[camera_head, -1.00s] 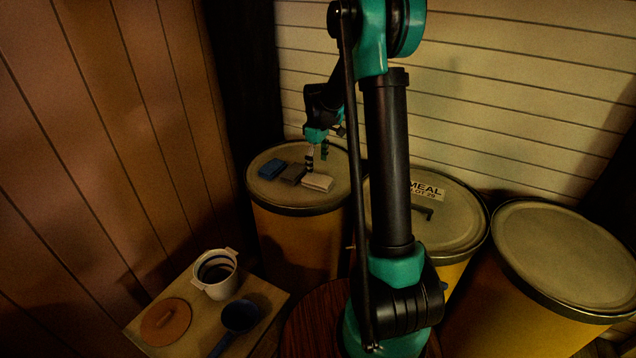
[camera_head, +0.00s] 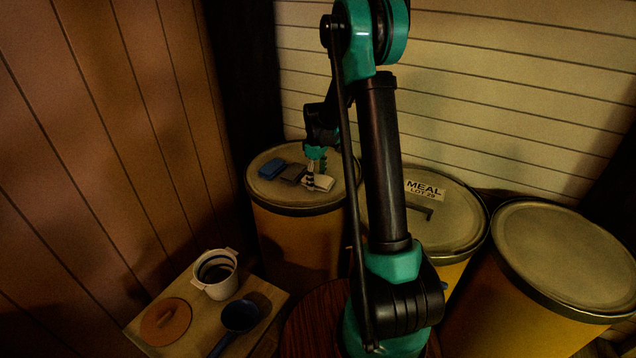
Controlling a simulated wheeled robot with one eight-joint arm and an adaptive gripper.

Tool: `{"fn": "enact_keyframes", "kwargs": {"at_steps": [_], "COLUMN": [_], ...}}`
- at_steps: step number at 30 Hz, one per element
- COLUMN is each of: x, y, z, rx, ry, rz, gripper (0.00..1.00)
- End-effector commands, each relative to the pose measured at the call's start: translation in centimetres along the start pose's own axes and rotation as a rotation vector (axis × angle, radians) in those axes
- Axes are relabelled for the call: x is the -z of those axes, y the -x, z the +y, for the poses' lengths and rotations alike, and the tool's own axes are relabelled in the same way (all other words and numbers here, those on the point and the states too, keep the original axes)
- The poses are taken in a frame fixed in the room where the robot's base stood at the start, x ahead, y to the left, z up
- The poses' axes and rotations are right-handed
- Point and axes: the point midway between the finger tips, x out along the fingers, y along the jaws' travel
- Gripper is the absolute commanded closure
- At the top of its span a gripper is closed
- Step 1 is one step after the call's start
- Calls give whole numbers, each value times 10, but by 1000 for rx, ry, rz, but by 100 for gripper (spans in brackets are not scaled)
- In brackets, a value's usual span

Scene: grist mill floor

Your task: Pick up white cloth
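The white cloth (camera_head: 323,184) is a small folded pale piece on the lid of the left drum (camera_head: 270,190), at the right end of a row of folded cloths. My gripper (camera_head: 315,178) points down at the white cloth. Its striped fingers are at the cloth, overlapping it in the picture and hiding part of it. The view is too small and dark to tell whether the fingers are closed on it. The cloth appears to rest on the lid.
A grey cloth (camera_head: 292,174) and a blue cloth (camera_head: 271,168) lie left of the white one. A drum marked MEAL (camera_head: 455,205) and another drum (camera_head: 565,250) stand to the right. A low table (camera_head: 265,285) holds a white pot (camera_head: 216,287), an orange lid (camera_head: 166,322) and a blue ladle (camera_head: 240,316).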

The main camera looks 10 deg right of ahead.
Motion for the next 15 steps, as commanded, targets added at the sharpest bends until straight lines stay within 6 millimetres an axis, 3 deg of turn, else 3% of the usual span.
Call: {"fn": "enact_keyframes", "kwargs": {"at_steps": [2,9,15], "x": [0,0,0], "y": [0,0,0], "z": [0,0,0], "rx": [0,0,0], "ry": [0,0,0], "rz": [0,0,0], "gripper": [45,74,76]}}
